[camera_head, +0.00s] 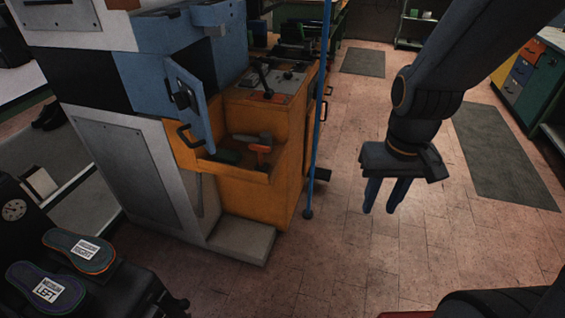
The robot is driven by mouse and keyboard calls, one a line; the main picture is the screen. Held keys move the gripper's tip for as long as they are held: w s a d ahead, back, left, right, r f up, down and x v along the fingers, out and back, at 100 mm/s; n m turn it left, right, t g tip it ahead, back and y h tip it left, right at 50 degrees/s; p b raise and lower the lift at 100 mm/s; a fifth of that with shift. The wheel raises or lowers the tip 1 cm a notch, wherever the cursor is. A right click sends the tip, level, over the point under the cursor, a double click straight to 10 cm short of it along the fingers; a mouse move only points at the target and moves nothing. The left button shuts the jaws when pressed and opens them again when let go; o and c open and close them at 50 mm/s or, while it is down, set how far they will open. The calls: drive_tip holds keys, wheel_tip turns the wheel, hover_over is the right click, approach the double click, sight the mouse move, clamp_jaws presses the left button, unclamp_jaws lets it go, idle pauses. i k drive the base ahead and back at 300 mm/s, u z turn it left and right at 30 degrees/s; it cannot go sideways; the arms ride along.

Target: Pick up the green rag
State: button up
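A dark green item (227,156), which looks like the green rag, lies at the left of the orange tray (240,174) on the front of the machine. It is small in view and partly shadowed. A grey tool and an orange-handled tool (259,153) lie beside it. My gripper (383,210) hangs over the floor to the right of the machine, well apart from the tray. Its two blue fingers point down with a gap between them, and nothing is between them.
A blue door (187,102) stands open just left of the tray. A thin blue pole (318,120) stands upright between the tray and my gripper. Two insoles (78,251) lie at the lower left. Dark mats (505,160) lie on the tiled floor, which is otherwise mostly clear.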

sight(222, 155)
drive_tip(key=z, duration=0.35)
drive_tip(key=k, duration=0.5)
drive_tip(key=z, duration=0.65)
drive_tip(key=i, duration=1.1)
drive_tip(key=u, duration=1.3)
drive_tip(key=i, duration=0.95)
drive_tip(key=u, duration=1)
